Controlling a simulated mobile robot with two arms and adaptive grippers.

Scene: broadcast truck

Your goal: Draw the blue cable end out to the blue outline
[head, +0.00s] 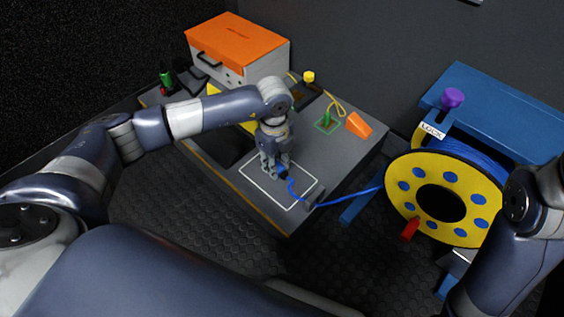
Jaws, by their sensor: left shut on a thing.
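My left gripper (275,170) is shut on the blue cable end, low over the grey worktop and inside a white rectangular outline (252,190). The jaws partly hide the cable end. The blue cable (350,196) runs from the gripper past a small dark piece (309,201) at the worktop edge to the yellow reel (411,173) at the right. I cannot make out a blue outline; my left arm and gripper cover part of the worktop. My right arm comes in at the right edge, and its gripper is out of view.
The reel hangs on a blue stand (500,105) with a purple knob (452,98) and a "LOCK" label. On the worktop are an orange-topped case (235,40), an orange wedge (358,124), a green outline (319,127) and a yellow cable (336,101). Dark textured floor lies in front.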

